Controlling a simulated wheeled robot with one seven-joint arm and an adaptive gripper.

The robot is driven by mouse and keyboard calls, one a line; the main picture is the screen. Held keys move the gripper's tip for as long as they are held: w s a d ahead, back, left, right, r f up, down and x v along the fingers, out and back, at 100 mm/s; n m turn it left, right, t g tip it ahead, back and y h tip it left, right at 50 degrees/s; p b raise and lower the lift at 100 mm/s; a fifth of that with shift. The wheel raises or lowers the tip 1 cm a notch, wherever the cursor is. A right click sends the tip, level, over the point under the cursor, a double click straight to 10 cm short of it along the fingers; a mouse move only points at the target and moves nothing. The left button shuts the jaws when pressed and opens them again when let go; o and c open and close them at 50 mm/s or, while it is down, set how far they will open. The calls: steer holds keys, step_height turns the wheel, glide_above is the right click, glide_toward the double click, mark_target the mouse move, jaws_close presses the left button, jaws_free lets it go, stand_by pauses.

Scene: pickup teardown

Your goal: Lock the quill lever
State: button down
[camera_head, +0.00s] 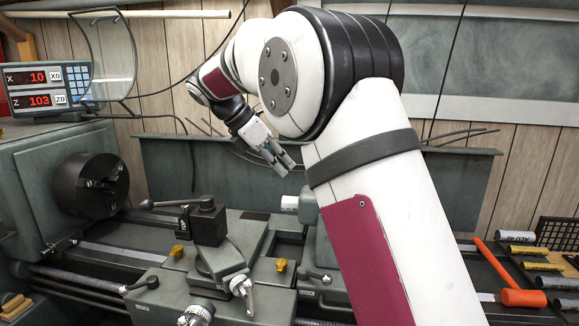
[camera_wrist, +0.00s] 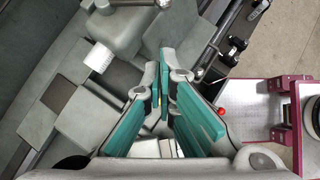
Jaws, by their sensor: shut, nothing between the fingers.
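My gripper (camera_head: 281,163) hangs above and behind the tailstock (camera_head: 310,238) in the head view, angled downward. In the wrist view the gripper's (camera_wrist: 160,82) teal-padded fingers meet at their tips with nothing between them. The grey tailstock (camera_wrist: 128,30) lies beyond the fingertips there, with a white graduated collar (camera_wrist: 98,58) on its left. The gripper appears apart from the tailstock.
The lathe chuck (camera_head: 92,186) is at the left, with the tool post (camera_head: 208,220) and its handle in the middle. A readout (camera_head: 45,88) stands at the upper left. An orange mallet (camera_head: 523,298) and several labelled bars lie on the right. A backsplash (camera_head: 170,165) stands behind.

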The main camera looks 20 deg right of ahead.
steer(key=d+r+p+x, duration=0.1)
steer(key=d+p+x, duration=0.1)
steer(key=x, duration=0.9)
steer(key=shift+r, duration=0.3)
steer(key=shift+s, duration=0.1)
steer(key=shift+s+d+n+t+p, duration=0.3)
steer(key=shift+n+p, duration=0.1)
steer(key=shift+p, duration=0.2)
